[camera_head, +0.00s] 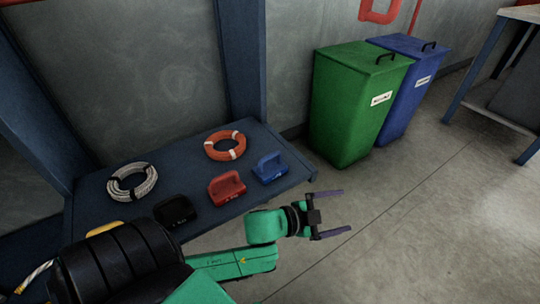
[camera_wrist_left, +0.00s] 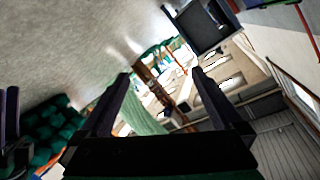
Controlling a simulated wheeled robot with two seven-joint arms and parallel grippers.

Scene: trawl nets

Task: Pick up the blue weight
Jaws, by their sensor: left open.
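The blue weight (camera_head: 270,168) sits on the dark blue bench near its right end, in the head view. It has a raised back and a flat base. My left gripper (camera_head: 341,213) is open and empty, to the right of the bench and apart from the weight, over the floor. Its two fingers also show in the left wrist view (camera_wrist_left: 161,82), with nothing between them. The wrist view does not clearly show the weight.
On the bench (camera_head: 190,157) are a red weight (camera_head: 226,187), a black weight (camera_head: 175,212), an orange ring (camera_head: 225,146) and a coil of grey rope (camera_head: 132,182). A green bin (camera_head: 350,110) and a blue bin (camera_head: 408,95) stand behind.

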